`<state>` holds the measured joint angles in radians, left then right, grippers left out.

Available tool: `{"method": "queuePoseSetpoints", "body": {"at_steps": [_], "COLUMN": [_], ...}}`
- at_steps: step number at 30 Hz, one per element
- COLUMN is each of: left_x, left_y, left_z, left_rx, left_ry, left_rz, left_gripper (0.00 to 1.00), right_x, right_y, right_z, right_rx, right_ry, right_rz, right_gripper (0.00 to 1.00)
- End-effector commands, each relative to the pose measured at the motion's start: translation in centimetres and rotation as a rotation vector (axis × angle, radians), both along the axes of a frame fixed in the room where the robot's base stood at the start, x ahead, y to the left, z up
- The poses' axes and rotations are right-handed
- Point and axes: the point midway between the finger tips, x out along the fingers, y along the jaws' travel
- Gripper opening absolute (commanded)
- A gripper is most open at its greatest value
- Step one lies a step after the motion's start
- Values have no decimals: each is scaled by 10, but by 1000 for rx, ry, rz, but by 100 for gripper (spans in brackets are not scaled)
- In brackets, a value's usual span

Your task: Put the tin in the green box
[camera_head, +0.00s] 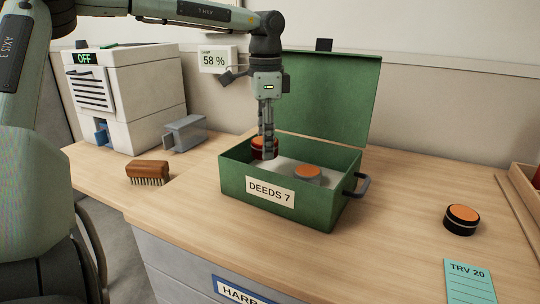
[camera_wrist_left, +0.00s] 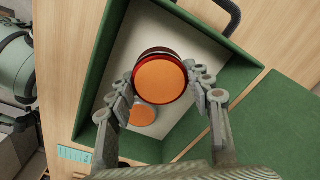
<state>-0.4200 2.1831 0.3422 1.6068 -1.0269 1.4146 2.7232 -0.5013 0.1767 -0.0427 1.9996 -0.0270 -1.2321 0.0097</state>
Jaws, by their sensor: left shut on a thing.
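My left gripper (camera_head: 266,143) is shut on a dark red tin with an orange lid (camera_head: 263,152). The held tin also shows in the left wrist view (camera_wrist_left: 158,80), between the fingertips (camera_wrist_left: 158,84). The green box (camera_head: 322,208), labelled DEEDS 7, stands on the desk with its lid open at the back. The held tin is at the left part of the box opening, its lower part hidden by the front wall. I cannot tell if it touches the floor. Another orange-lidded tin (camera_head: 307,172) lies inside, to the right. My right gripper is out of view.
A black tin with an orange lid (camera_head: 461,220) sits on the desk at right, near a teal TRV 20 card (camera_head: 468,284). A wooden brush (camera_head: 148,172), a grey metal holder (camera_head: 184,133) and a white machine (camera_head: 128,95) stand left. Desk right of the box is largely clear.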

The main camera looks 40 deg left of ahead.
Motion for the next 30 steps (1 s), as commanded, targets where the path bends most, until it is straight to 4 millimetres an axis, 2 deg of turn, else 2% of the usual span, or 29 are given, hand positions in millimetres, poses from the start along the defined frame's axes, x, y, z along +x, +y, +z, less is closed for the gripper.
{"method": "queuePoseSetpoints", "body": {"at_steps": [5, 8, 16, 25, 30], "left_x": [15, 16, 16, 16, 16], "left_y": [4, 4, 4, 4, 4], "left_z": [-9, -14, -48, -50, -52], "left_rx": [1, 0, -1, 1, 1], "left_ry": [-1, 0, 1, -2, -2], "left_rz": [0, 0, 0, 0, 0], "left_gripper": [19, 19, 19, 19, 19], "right_x": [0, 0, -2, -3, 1], "right_y": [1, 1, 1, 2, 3], "right_z": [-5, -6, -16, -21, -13], "right_rx": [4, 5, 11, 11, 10], "right_ry": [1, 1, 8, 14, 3], "right_rz": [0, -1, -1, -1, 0], "right_gripper": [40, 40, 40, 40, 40]}}
